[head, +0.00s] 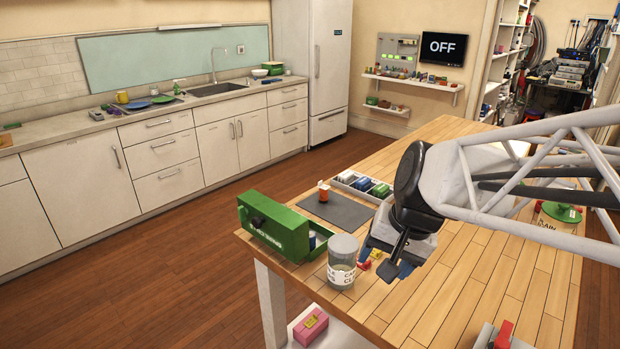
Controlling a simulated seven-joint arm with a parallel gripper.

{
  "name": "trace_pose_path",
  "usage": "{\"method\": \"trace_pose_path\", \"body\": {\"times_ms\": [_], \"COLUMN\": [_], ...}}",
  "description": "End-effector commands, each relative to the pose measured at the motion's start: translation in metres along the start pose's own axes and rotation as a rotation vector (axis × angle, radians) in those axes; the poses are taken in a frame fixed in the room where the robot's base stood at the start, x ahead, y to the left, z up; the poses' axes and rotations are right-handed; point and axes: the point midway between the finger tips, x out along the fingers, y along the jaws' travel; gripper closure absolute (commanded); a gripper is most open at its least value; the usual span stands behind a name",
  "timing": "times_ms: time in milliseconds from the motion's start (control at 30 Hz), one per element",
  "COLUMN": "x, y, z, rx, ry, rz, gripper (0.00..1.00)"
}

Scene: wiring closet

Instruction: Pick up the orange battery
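A small orange battery (323,196) stands upright at the back left of a dark grey mat (345,212) on the wooden table. Its shape is too small to make out fully. My gripper (391,270) hangs over the table to the right of and nearer than the mat, apart from the battery. One dark finger shows pointing down. The rest of the gripper is hidden or hard to make out, so its opening cannot be seen.
A grey tray (343,178) with blue and green blocks lies behind the mat. Small red and yellow pieces (373,258) lie beside the jar. The table's right part is mostly clear.

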Motion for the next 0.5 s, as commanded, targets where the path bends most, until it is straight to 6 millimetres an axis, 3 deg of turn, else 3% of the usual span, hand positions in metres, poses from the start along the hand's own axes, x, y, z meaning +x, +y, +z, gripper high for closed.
{"method": "trace_pose_path", "body": {"times_ms": [500], "x": [0.039], "y": [-0.070], "z": [-0.119], "rx": [0.481], "ry": [-0.132], "rz": [-0.260], "gripper": [0.36]}}
